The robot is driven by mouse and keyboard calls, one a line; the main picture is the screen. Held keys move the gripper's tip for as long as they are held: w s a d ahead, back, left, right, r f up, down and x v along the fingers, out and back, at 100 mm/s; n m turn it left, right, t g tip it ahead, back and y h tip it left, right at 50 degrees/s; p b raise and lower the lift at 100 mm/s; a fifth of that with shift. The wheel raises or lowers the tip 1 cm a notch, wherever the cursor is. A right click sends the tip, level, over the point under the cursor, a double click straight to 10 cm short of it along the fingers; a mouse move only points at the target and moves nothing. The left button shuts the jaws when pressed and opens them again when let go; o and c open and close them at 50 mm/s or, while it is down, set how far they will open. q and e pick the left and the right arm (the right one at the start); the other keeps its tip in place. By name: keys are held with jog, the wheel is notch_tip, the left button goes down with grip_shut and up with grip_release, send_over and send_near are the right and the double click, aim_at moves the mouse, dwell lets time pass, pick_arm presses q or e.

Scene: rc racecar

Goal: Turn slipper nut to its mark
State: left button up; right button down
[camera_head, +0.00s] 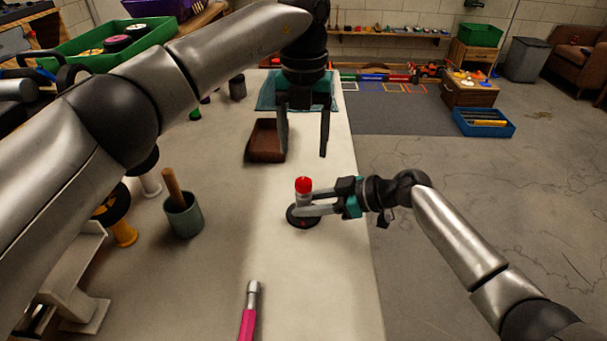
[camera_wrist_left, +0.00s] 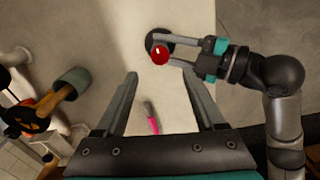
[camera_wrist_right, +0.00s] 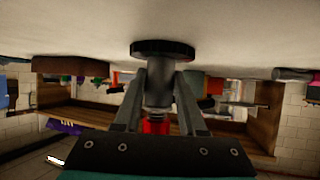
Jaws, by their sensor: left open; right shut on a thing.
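A red cap-like piece (camera_head: 303,185), which looks like the slipper nut, tops a grey upright post on a round black base (camera_head: 295,220) on the table. It also shows in the left wrist view (camera_wrist_left: 160,56). My right gripper (camera_head: 304,204) reaches in from the right and is shut on the grey post, just below the red piece. In the right wrist view the post (camera_wrist_right: 160,85) lies between its fingers. My left gripper (camera_head: 304,152) is open and empty, pointing down, above and beyond the red piece. No alignment mark can be made out.
A brown tray (camera_head: 266,141) lies just left of my left gripper. A green-grey cup (camera_head: 184,217) with a wooden handle stands at the left. A pink-handled tool (camera_head: 248,315) lies near the front. The table between them is clear.

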aim_at(303, 182)
pick_arm(q)
notch_tip(303, 182, down, 8)
jog(key=shift+f, duration=0.1)
dwell(0.4)
grip_shut()
dwell(0.4)
